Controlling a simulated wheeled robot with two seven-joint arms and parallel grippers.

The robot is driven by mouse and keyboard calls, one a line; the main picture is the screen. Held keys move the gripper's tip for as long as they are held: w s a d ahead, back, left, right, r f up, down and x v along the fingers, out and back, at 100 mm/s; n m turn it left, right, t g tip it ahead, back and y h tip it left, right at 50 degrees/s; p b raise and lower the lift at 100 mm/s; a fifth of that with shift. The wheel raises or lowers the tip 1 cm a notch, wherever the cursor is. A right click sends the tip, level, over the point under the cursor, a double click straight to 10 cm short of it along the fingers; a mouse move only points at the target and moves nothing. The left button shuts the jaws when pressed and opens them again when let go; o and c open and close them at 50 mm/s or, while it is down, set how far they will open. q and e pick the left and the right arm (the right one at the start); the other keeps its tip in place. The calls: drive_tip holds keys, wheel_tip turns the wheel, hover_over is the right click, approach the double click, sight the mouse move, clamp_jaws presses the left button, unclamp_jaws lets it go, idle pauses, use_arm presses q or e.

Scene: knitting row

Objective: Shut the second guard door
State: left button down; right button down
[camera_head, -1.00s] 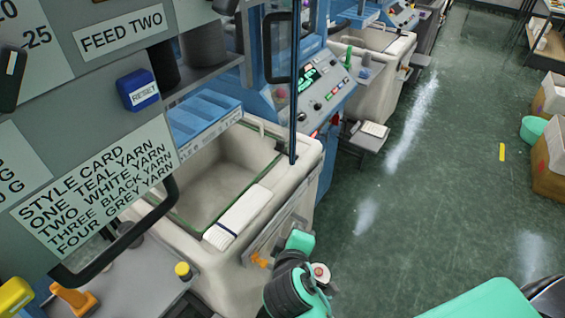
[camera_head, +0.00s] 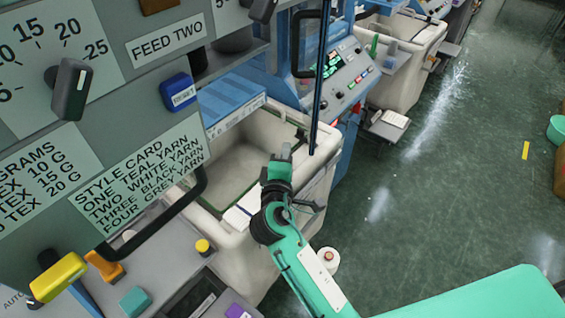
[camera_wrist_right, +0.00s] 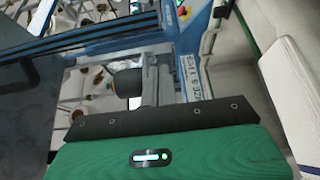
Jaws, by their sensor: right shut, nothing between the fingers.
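A tall clear guard panel with a dark edge post (camera_head: 320,80) stands open at the second machine, above the cream bin (camera_head: 236,175). A black bar handle (camera_head: 298,55) shows beside the post. A second black handle (camera_head: 150,222) curves below the grey front panel. I cannot tell for certain which handle belongs to the second guard door. My right gripper (camera_head: 281,158) is shut and empty over the bin's front rim, below and left of the post, apart from both handles. In the right wrist view its grey fingers (camera_wrist_right: 150,86) point toward the blue machine frame (camera_wrist_right: 90,38). My left gripper is out of view.
The near grey panel carries a style card (camera_head: 140,185), a blue reset button (camera_head: 179,92) and a black dial (camera_head: 70,90). A control console (camera_head: 340,85) stands behind the post. A small stool (camera_head: 385,127) is beyond. The green aisle floor (camera_head: 460,180) is open.

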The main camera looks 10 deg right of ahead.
drive_tip(key=d, duration=0.1)
drive_tip(key=d+p, duration=0.1)
drive_tip(key=d, duration=0.2)
drive_tip(key=shift+s+p, duration=0.3)
drive_tip(key=shift+p, duration=0.05)
drive_tip(key=shift+d, duration=0.1)
